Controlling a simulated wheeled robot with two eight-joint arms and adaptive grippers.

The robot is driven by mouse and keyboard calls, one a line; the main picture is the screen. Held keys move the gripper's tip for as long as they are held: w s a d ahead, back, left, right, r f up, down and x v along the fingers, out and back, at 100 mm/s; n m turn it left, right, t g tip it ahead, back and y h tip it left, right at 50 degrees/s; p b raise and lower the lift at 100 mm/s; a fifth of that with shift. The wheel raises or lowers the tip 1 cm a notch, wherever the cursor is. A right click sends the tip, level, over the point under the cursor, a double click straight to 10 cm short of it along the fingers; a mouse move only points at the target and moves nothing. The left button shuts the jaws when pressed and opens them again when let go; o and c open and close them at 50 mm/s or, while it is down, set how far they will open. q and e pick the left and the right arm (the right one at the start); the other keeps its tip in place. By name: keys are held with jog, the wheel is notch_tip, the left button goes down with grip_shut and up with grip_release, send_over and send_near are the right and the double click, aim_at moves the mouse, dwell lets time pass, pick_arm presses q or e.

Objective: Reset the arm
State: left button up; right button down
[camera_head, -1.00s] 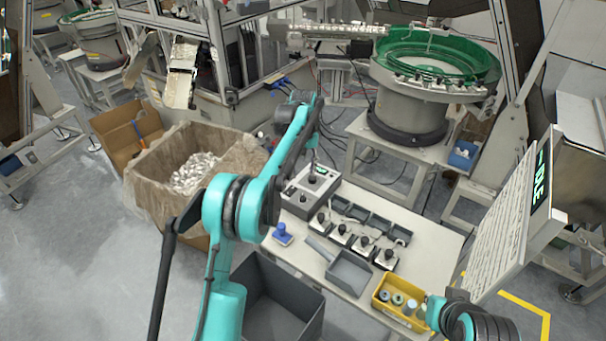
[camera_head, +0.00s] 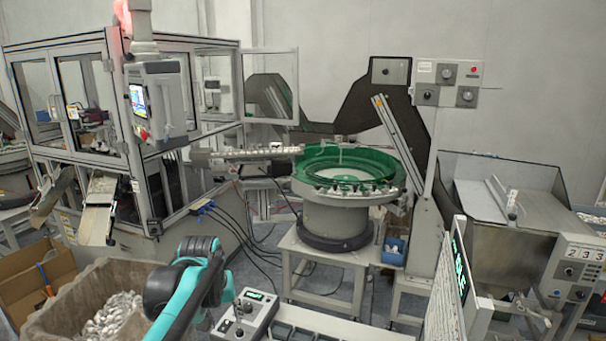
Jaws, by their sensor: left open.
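My left arm comes in at the bottom left, teal with black joints, bent over in front of the parts bin. My left gripper (camera_head: 229,291) is at its far end, low in the picture beside the control box (camera_head: 246,314). It is open, and I see nothing held in it. Its fingers are small and partly covered by the arm. My right gripper is out of view.
A cardboard bin (camera_head: 62,318) of pale parts is at lower left. The green bowl feeder (camera_head: 345,170) stands on a white table behind. A slanted panel (camera_head: 447,290) rises at right. The workbench shows only at the bottom edge.

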pick_arm(q)
jog(key=s+f+m+t, duration=0.1)
jog(key=s+f, duration=0.3)
jog(key=s, duration=0.6)
jog(key=s+d+f+m+t, duration=0.1)
jog(key=s+f, duration=0.3)
jog(key=s, duration=0.7)
jog(key=shift+m+t+b, duration=0.4)
jog(key=shift+t, duration=0.5)
jog(key=shift+d, duration=0.1)
